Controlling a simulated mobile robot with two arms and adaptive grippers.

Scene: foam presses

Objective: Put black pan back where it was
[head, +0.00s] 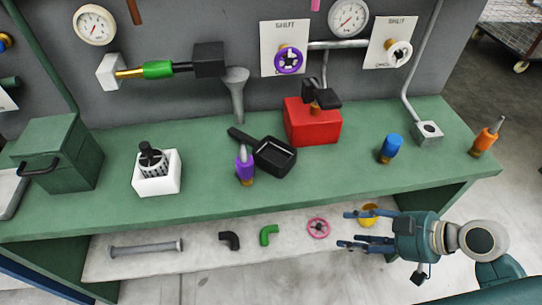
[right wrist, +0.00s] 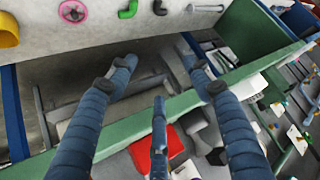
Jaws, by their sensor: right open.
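The black pan (head: 275,157) lies on the green bench top in the head view. Its handle points to the upper left, behind a purple-and-brass piece (head: 245,168). My right gripper (head: 347,229) is in front of the bench's front edge, to the right of and nearer than the pan, clearly apart from it. Its blue fingers are spread and empty; they also show in the right wrist view (right wrist: 158,70). I cannot make out the pan for sure in the right wrist view. My left gripper is not in view.
A red box (head: 312,129) with a black part stands right behind the pan. A white block (head: 157,182), a green box (head: 60,158) and a blue piece (head: 390,149) stand on the bench. A lower shelf (head: 205,264) holds pipe pieces and a pink wheel (head: 318,228).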

